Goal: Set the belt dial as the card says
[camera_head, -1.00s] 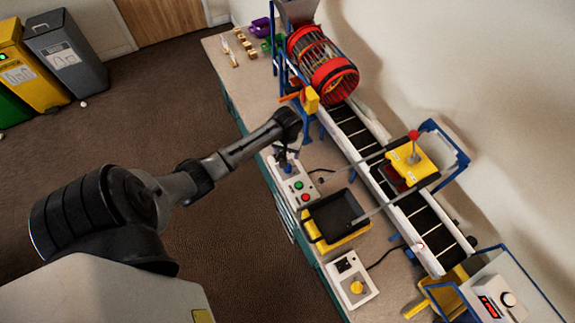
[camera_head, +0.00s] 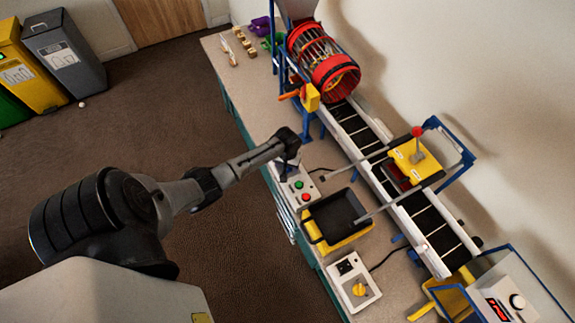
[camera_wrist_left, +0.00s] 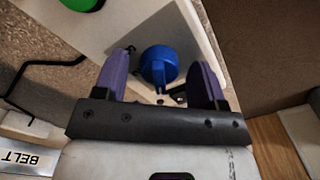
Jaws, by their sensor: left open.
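A blue dial (camera_wrist_left: 158,66) stands on a white control box (camera_wrist_left: 178,22) in the left wrist view. My left gripper (camera_wrist_left: 164,72) is open, with one purple finger on each side of the dial; I cannot tell whether they touch it. In the head view the gripper (camera_head: 286,173) is over the far end of the same white box (camera_head: 291,201), and the arm hides the dial there. A white label or card reading BELT (camera_wrist_left: 28,158) shows upside down at the lower left of the wrist view. My right gripper is not in view.
The box also carries a green button (camera_head: 299,184) and a red button (camera_head: 306,197). A black tray (camera_head: 337,217), a white box with a yellow knob (camera_head: 360,290) and the conveyor (camera_head: 428,218) stand close by. A red drum (camera_head: 328,66) is at the back.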

